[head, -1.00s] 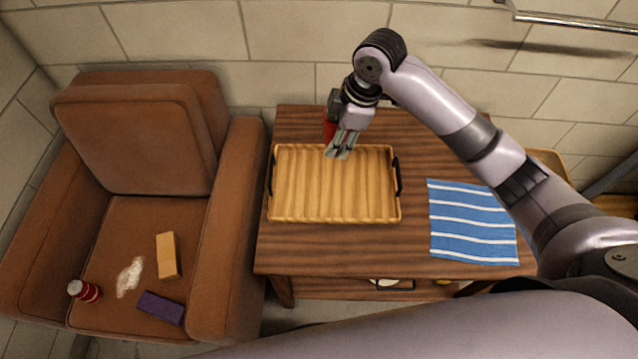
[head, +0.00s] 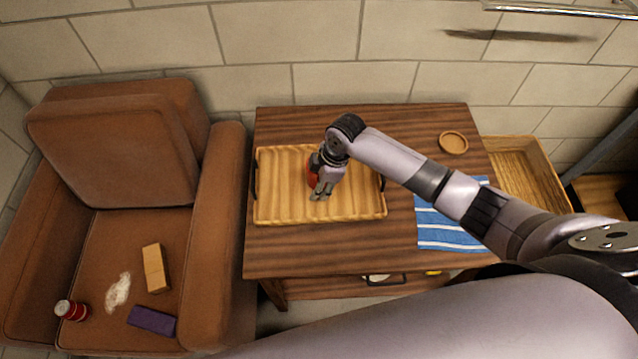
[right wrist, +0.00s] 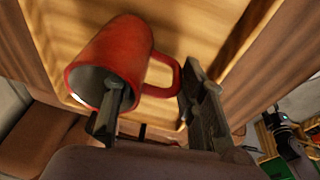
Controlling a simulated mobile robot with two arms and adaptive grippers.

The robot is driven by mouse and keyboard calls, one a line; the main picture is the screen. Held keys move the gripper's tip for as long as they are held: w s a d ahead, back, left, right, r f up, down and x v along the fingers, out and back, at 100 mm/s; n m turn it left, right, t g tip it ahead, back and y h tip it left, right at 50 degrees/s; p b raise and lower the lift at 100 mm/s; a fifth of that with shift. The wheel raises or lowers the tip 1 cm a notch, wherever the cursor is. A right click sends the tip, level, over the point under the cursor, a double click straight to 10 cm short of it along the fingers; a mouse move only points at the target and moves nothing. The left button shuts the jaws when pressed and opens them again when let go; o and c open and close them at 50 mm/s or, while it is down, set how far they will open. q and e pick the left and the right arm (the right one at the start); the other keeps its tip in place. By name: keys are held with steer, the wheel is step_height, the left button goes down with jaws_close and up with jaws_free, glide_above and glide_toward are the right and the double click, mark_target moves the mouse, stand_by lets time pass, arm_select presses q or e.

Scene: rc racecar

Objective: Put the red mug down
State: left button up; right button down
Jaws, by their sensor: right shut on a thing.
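The red mug (head: 312,171) is over the wooden tray (head: 270,209), left of its middle, mostly hidden by my right gripper (head: 321,192) in the head view. In the right wrist view the mug (right wrist: 122,48) is tilted in the picture, its mouth toward me. My right gripper (right wrist: 155,110) has one finger inside the mouth and the other outside, beyond the handle. It is shut on the mug's handle side. I cannot tell whether the mug's base touches the tray.
The tray lies on a dark wooden table (head: 300,255). A blue striped cloth (head: 447,236) and a round wooden coaster (head: 453,142) are to its right. A brown armchair (head: 110,150) holding a can (head: 71,310) and blocks stands left.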

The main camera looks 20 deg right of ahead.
steer(key=shift+f, duration=0.25)
steer(key=shift+f, duration=0.15)
steer(key=c, duration=1)
jaws_free()
steer(key=shift+r, duration=0.45)
steer(key=v, duration=1.1)
steer(key=shift+d+r, duration=0.15)
steer(key=shift+r, duration=0.05)
steer(key=shift+s, duration=0.15)
